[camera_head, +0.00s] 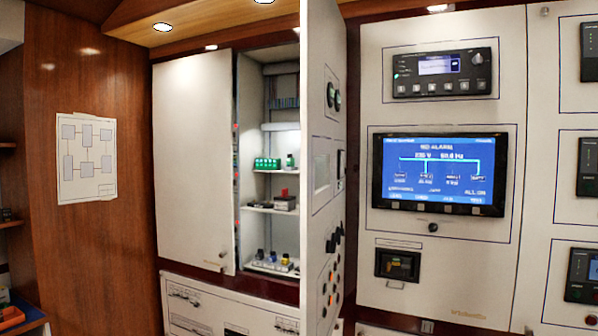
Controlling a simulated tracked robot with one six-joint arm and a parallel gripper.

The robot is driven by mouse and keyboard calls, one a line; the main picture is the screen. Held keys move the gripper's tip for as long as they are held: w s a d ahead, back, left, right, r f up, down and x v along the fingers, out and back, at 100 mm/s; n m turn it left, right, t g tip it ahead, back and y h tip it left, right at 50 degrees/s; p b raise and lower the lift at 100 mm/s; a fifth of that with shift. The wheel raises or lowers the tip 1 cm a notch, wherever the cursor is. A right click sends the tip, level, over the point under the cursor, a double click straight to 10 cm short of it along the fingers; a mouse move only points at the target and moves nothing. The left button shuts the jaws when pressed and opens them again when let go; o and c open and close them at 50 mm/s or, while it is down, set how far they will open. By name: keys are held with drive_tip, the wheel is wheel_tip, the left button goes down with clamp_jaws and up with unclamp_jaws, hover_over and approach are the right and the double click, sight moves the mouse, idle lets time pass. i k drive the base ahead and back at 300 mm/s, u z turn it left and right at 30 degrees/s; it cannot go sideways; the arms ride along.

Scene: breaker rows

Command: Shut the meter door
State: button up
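No part labelled as the meter door can be made out. A narrow panel (325,206), seen steeply from the side, carries round dials, a small display and rows of knobs; it stands between the shelf cabinet and the screen wall. I cannot tell whether it is a door standing open or a fixed wall. A large plain white door (193,140) covers the left part of the wall cabinet, with a small round knob near its lower right. The cabinet's right part is open. My gripper is not in view.
Shelves (275,208) in the cabinet hold a green block (267,164) and small devices. A wall panel has a lit screen (437,174) and a radio-like unit (445,72). A paper diagram (86,160) hangs on wood. A shelf with an orange item (11,316) is lower left.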

sight(323, 55)
drive_tip(key=u, duration=0.15)
drive_tip(key=i, duration=1)
drive_tip(key=u, duration=0.05)
drive_tip(key=k, duration=0.5)
drive_tip(key=u, duration=1.55)
